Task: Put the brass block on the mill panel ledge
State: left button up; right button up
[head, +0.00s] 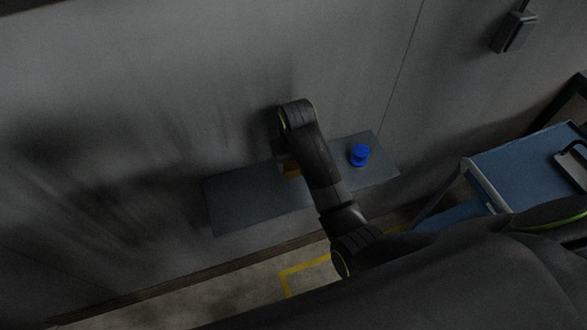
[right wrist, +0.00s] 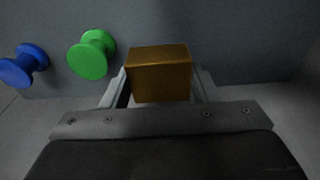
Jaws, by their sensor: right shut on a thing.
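The brass block (right wrist: 158,76) sits between the two fingers of my right gripper (right wrist: 160,85), which is shut on it, in the right wrist view. In the head view a small part of the block (head: 291,169) shows beside my arm, over the grey ledge (head: 238,205) on the wall. My arm hides the rest of the block and the middle of the ledge. I cannot tell whether the block touches the ledge or is just above it. My left gripper is not in view.
A blue spool-shaped piece (head: 359,155) stands on the ledge's right part. A green one (right wrist: 91,54) is nearer the block in the right wrist view, left of it. The ledge's left part is bare. A blue-topped cart (head: 525,165) stands at the right.

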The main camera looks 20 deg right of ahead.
aim_at(293, 181)
jog(key=shift+f+p, duration=0.5)
jog(key=shift+f, duration=2.35)
jog(key=shift+f, duration=0.2)
jog(key=o, duration=1.2)
jog(key=shift+r, duration=0.2)
